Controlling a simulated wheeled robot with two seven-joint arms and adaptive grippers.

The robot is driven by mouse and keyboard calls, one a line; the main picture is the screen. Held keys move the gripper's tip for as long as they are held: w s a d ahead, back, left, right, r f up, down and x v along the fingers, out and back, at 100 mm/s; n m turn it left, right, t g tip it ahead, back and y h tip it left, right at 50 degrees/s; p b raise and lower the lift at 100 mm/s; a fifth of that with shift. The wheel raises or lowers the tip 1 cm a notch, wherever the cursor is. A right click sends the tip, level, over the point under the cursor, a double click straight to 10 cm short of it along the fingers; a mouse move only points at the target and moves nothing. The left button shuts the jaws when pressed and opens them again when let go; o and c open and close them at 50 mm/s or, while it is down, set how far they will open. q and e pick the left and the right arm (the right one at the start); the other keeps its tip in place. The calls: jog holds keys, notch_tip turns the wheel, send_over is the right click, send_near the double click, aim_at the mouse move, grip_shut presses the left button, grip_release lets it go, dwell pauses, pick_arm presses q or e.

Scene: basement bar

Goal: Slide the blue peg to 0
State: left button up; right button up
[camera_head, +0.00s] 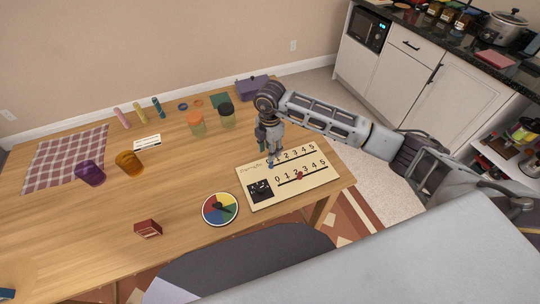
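The cream number board (254,203) lies at the front right of the wooden table. It has two numbered rows, with a line under each. The blue peg (270,165) shows as a small dark-blue spot near the left end of the upper row. My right gripper (270,152) points down at that end of the row, right by the peg, and hides the numbers there. Its fingers are too small and dark to show whether they are open or shut, or touch the peg. A red peg (299,176) stands on the lower row. My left gripper is out of view.
A colour spinner (220,209) lies left of the board, and a small red box (148,229) farther left. Orange (196,123) and green (227,116) jars stand behind. Purple (90,173) and amber (129,163) cups stand left. The table's middle is clear.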

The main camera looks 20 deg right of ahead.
jog(key=shift+r, duration=2.5)
